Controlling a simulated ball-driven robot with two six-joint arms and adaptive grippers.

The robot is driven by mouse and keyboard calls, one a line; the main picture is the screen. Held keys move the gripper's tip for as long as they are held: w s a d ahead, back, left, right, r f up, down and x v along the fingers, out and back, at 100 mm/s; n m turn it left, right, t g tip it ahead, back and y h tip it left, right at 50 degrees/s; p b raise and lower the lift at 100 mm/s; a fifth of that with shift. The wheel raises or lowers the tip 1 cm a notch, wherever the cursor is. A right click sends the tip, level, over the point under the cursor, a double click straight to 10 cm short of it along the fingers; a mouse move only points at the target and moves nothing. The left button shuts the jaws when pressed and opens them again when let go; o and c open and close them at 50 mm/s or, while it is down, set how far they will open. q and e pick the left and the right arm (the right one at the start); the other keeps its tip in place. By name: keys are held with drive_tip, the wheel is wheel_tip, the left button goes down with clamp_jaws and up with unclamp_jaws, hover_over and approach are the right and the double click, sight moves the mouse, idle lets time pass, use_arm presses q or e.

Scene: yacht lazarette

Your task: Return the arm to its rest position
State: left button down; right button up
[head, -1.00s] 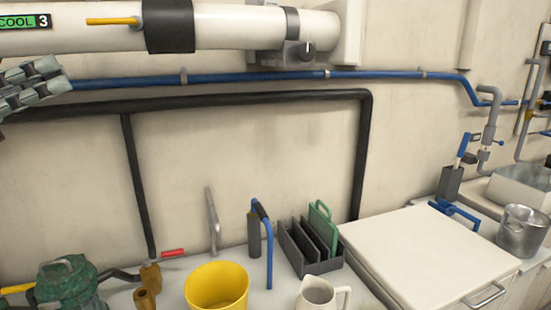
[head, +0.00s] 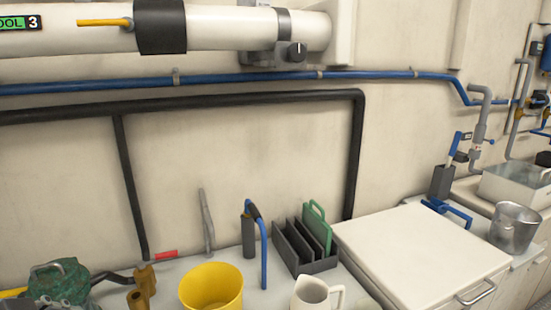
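Neither of my grippers shows in the head view, and no part of my arms can be made out. Whether either gripper is open or holds anything is hidden from me.
A counter holds a green pump (head: 62,281), yellow bucket (head: 212,288), dark rack (head: 301,249) with a green board (head: 318,226), and white pitcher (head: 313,293). At right are a white lid (head: 415,250) and metal pot (head: 514,228). Pipes, including a blue pipe (head: 240,77), cross the wall.

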use_arm(q)
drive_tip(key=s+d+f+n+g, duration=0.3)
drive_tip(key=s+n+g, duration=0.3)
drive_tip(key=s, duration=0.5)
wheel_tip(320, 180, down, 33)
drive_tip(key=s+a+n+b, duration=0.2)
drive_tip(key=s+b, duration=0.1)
drive_tip(key=b, duration=0.2)
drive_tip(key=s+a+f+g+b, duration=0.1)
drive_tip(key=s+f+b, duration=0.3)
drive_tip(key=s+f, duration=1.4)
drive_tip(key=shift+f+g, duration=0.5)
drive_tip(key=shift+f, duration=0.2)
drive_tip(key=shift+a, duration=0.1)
